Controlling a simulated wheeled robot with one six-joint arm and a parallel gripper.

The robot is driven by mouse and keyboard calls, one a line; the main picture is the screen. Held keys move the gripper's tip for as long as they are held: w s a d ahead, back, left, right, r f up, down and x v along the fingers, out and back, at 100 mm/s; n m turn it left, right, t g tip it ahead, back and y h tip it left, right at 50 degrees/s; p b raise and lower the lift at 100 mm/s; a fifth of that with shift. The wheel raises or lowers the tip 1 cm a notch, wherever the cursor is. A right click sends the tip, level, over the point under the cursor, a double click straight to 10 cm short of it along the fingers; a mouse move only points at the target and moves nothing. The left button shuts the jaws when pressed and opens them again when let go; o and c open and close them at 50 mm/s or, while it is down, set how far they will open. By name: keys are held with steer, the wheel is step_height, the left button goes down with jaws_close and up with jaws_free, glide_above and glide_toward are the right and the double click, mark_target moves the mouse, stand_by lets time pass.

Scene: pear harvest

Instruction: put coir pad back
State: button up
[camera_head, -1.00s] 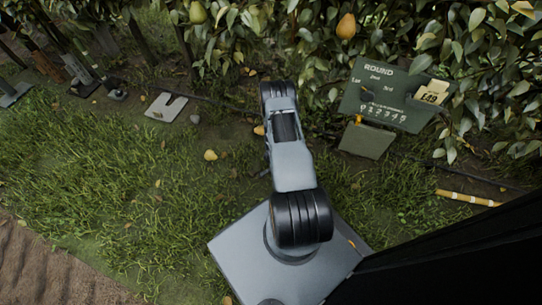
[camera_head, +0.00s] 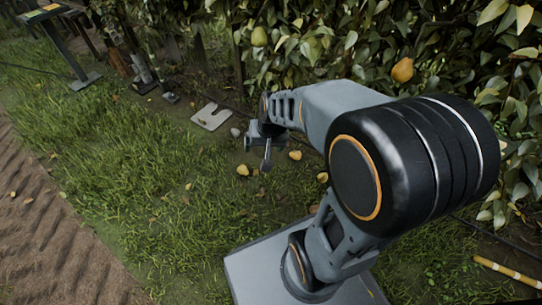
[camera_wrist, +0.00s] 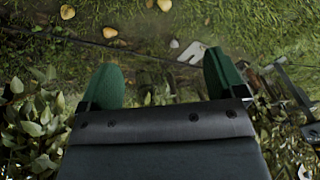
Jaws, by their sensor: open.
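I cannot make out a coir pad for certain in either view. My gripper (camera_head: 268,152) hangs low over the grass near the hedge, left of my big arm joint. In the wrist view its two green fingers (camera_wrist: 162,78) stand wide apart with nothing between them. A pale slotted plate (camera_head: 210,117) lies on the ground left of the gripper. It shows in the wrist view beyond the right finger (camera_wrist: 193,53).
Fallen pears (camera_head: 243,170) lie on the grass. A pear (camera_head: 402,70) hangs in the hedge. A stand (camera_head: 70,50) and upright posts are at the far left. A striped pole (camera_head: 507,270) lies at lower right. Open grass (camera_head: 110,150) spreads left.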

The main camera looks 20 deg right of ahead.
steer(key=s+a+r+n+h, duration=0.1)
steer(key=s+r+n, duration=0.2)
steer(key=s, duration=0.5)
steer(key=shift+a+r+g, duration=0.25)
steer(key=shift+r+g, duration=0.05)
steer(key=shift+r, duration=0.5)
steer(key=shift+r, duration=0.1)
